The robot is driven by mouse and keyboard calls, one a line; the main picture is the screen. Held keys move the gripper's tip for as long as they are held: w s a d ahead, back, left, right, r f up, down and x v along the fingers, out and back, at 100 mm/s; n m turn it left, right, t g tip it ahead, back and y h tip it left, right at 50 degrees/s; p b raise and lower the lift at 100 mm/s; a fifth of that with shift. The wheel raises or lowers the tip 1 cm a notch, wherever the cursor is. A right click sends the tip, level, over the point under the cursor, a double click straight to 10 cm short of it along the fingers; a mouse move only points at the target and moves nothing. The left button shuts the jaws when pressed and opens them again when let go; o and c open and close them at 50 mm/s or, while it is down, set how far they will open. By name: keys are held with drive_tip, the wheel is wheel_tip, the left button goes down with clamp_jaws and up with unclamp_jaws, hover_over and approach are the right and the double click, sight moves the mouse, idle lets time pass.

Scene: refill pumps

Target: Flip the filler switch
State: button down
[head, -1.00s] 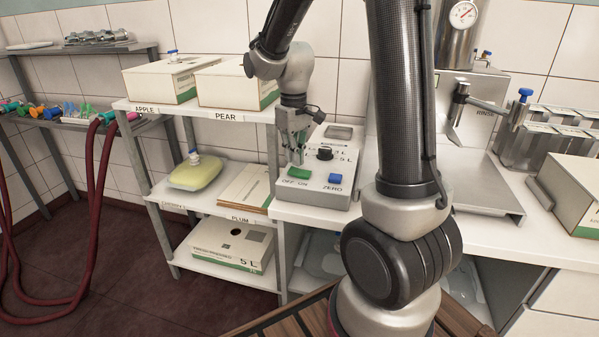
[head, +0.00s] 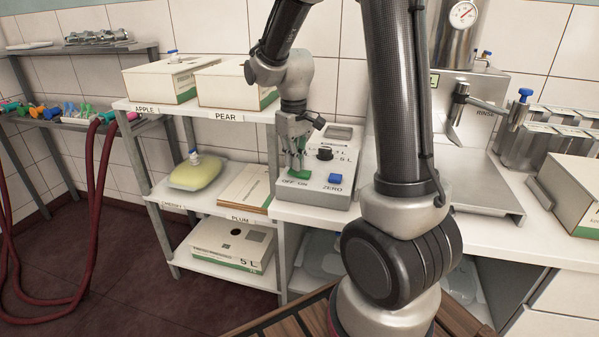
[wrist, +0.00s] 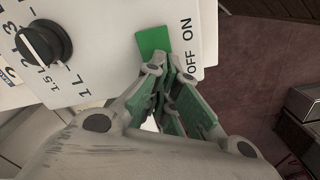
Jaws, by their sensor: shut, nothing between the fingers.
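The filler control box (head: 318,193) is a light box on the counter, with a green OFF/ON switch (head: 297,175), a blue ZERO button (head: 335,178) and a black dial (head: 325,153). In the wrist view the green switch (wrist: 153,43) lies just beyond my fingertips, beside the OFF and ON lettering, and the black dial (wrist: 42,44) is at the upper left. My gripper (head: 297,166) is shut and empty, pointing down at the switch. Its fingertips (wrist: 165,68) are at or just above the switch's near edge; I cannot tell whether they touch. The fingers partly hide the switch in the head view.
A shelf rack with boxes labelled APPLE (head: 160,82) and PEAR (head: 235,85) stands left of the control box. A yellow pouch (head: 196,172) lies on its middle shelf. A rinse station (head: 475,185) is to the right on the counter.

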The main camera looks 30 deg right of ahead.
drive_tip(key=shift+f, duration=0.6)
drive_tip(key=shift+r, duration=3.55)
drive_tip(key=s, duration=0.1)
drive_tip(key=s+f+m, duration=0.1)
drive_tip(key=s, duration=0.1)
drive_tip(key=shift+g, duration=0.3)
drive_tip(key=s+r+m+t, duration=0.1)
drive_tip(key=s+r, duration=0.3)
drive_tip(key=s, duration=0.5)
drive_tip(key=s+d+r+m+t, duration=0.1)
drive_tip(key=s+r+t, duration=0.2)
drive_tip(key=s, duration=0.5)
drive_tip(key=shift+s+d+r+t, duration=0.15)
drive_tip(key=shift+s+r+t, duration=0.25)
drive_tip(key=shift+r, duration=0.5)
